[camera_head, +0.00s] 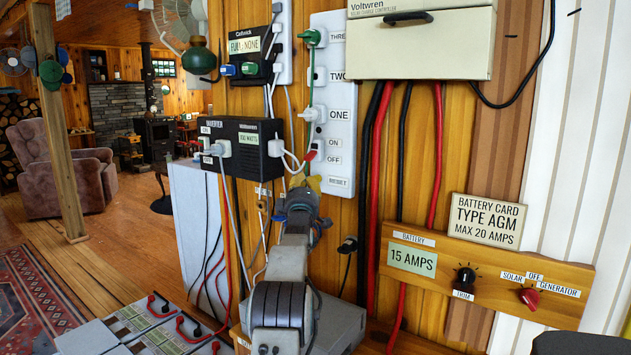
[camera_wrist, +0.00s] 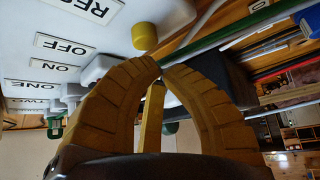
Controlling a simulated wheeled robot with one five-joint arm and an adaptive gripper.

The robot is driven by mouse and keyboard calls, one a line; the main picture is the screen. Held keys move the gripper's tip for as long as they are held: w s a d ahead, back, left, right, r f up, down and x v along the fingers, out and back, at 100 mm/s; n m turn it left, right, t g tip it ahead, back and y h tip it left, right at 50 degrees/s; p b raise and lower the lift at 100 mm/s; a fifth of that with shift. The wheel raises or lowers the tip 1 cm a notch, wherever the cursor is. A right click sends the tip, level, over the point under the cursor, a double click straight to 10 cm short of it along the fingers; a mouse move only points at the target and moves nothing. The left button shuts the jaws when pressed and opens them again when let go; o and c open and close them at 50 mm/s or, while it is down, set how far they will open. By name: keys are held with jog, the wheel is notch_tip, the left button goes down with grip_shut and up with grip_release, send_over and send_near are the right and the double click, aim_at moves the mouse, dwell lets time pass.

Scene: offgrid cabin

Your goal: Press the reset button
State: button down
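The reset button is a yellow round knob (camera_wrist: 145,36) beside the RESET label in the wrist view. It sticks out from the white power strip (camera_head: 333,95), whose lower end carries the RESET label (camera_head: 339,182) in the head view. My gripper (camera_wrist: 161,69) has yellow ribbed fingers whose tips come together just below the button in the wrist picture. It looks shut with nothing held, and a small gap seems to separate the tips from the button. In the head view my arm reaches up to the strip's lower end and largely hides the button area.
A black inverter (camera_head: 240,145) with plugs and hanging cables is left of the strip. Thick red and black cables (camera_head: 383,200) run down the wall to its right. A wooden battery panel (camera_head: 480,275) with two knobs is at lower right.

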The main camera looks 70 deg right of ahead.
jog(key=shift+s+d+p, duration=0.25)
jog(key=shift+d+p, duration=0.65)
jog(key=shift+p, duration=0.15)
dwell(1.6)
jog(key=shift+w+a+f+b, duration=0.15)
jog(key=shift+a+b, duration=0.45)
jog(key=shift+b, duration=0.8)
jog(key=shift+a+b, duration=0.25)
jog(key=shift+b, duration=0.2)
jog(key=shift+w+r, duration=0.15)
jog(key=shift+r, duration=0.05)
